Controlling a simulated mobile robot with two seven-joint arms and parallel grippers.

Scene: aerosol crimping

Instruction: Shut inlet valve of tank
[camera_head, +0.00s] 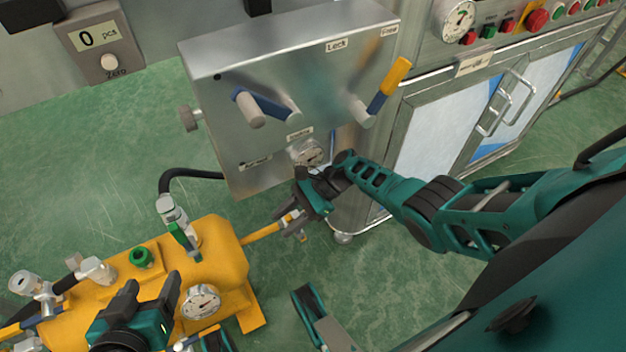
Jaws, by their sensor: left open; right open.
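The yellow tank (215,255) lies at the lower left with a round gauge (201,301) on its side. A silver fitting with a dark green lever (184,240) stands on its top right, joined to a black hose. A yellow pipe (262,232) runs from its right end to my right gripper. No label shows which valve is the inlet. My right gripper (292,222) is open at the pipe's far end, its fingers around or beside a small part there; I cannot tell if they touch. My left gripper (151,290) is open in front of the tank, fingers pointing up.
A steel panel box (290,75) with a blue lever (262,104) and a yellow-blue lever (389,87) stands behind my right gripper. A green knob (141,257) and silver fittings (95,270) sit on the tank's left. A cabinet (430,130) stands right; green floor is clear between.

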